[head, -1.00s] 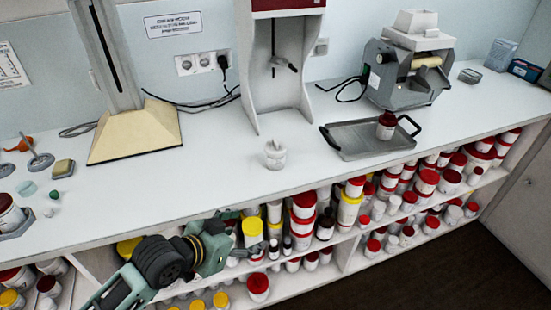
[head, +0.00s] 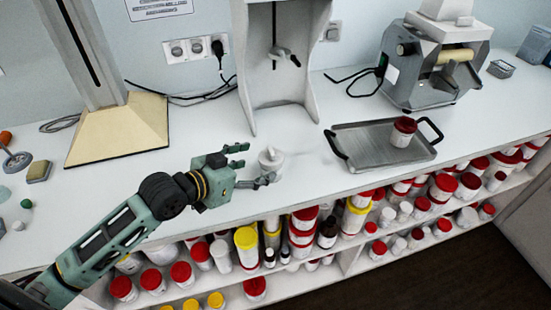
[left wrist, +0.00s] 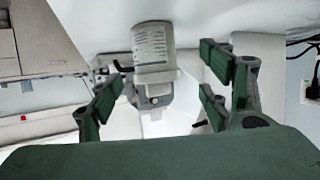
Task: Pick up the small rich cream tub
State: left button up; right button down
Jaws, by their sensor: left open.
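A small white tub with a pale lid (head: 271,161) stands upright on the white counter, in front of the upright stand. In the left wrist view the tub (left wrist: 153,48) shows a printed label and sits at upper middle, in line with the gap between my fingers. My left gripper (head: 254,164) is open and empty, just left of the tub, its fingertips at the tub's near side. In the left wrist view both green fingers of my left gripper (left wrist: 160,85) are spread apart. I cannot tell whether they touch the tub. My right gripper is not in view.
A grey tray (head: 370,145) with a red-lidded jar (head: 403,131) lies to the right. The stand (head: 283,80) rises behind the tub and a roller machine (head: 436,62) stands back right. Shelves of tubs (head: 303,230) lie below the counter edge.

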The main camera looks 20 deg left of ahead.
aim_at(271, 163)
pick_arm(q)
jog(key=x, duration=0.1)
jog(key=p+x, duration=0.1)
jog(key=x, duration=0.1)
jog(key=shift+s+d+r, duration=0.1)
jog(key=shift+d+r, duration=0.1)
jog(key=shift+d, duration=0.05)
jog(key=x, duration=0.2)
jog(key=shift+w+f, duration=0.25)
jog(key=shift+w+d+f+p, duration=0.25)
jog(key=shift+w+p, duration=0.05)
jog(key=c, duration=1.7)
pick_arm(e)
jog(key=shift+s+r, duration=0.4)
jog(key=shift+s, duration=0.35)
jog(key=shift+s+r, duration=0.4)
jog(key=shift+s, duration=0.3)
